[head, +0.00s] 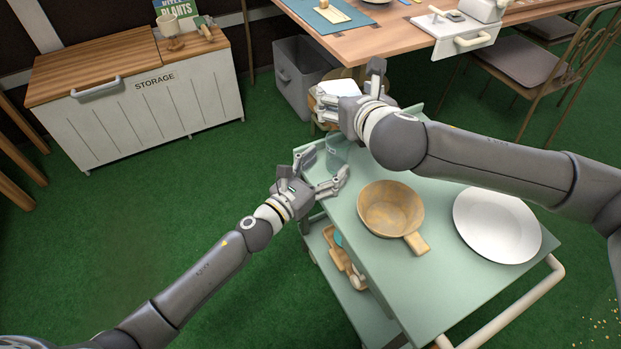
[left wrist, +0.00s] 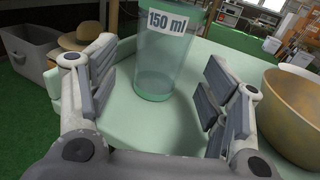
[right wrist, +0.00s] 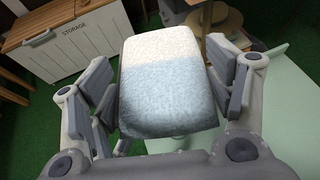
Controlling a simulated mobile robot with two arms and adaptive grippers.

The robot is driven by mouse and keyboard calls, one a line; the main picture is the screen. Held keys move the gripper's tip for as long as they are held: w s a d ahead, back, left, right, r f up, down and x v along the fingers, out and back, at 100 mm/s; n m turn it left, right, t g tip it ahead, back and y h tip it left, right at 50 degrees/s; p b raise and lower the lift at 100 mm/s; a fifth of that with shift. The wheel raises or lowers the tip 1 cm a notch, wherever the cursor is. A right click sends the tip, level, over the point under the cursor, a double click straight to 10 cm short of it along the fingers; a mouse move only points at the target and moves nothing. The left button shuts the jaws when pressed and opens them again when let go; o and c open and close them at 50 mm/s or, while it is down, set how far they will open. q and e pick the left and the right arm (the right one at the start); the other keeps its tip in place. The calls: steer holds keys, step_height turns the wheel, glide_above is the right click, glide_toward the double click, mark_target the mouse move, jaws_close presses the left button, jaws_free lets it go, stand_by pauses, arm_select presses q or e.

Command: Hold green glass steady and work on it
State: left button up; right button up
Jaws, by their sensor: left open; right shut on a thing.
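The green glass (head: 336,154), clear with a "150 ml" label, stands upright on the green cart top (head: 385,262). In the left wrist view the glass (left wrist: 162,62) is ahead of and between the spread fingers, with gaps on both sides. My left gripper (head: 323,168) is open, just in front of the glass. My right gripper (right wrist: 168,95) is shut on a white and light-blue sponge (right wrist: 170,75), held above the far end of the cart. In the head view the hand hides much of the sponge.
A tan pan (head: 391,208) and a white plate (head: 496,222) sit on the cart, right of the glass. A wooden table (head: 400,38), grey bin (head: 297,83) and straw hat (left wrist: 87,33) are beyond. A storage chest (head: 140,112) stands left, across open green floor.

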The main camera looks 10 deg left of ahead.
mark_target(331, 161)
arm_select(q)
steer(key=shift+x, duration=1.85)
steer(key=shift+c, duration=0.5)
steer(key=c, duration=1.1)
steer(key=shift+o, duration=0.2)
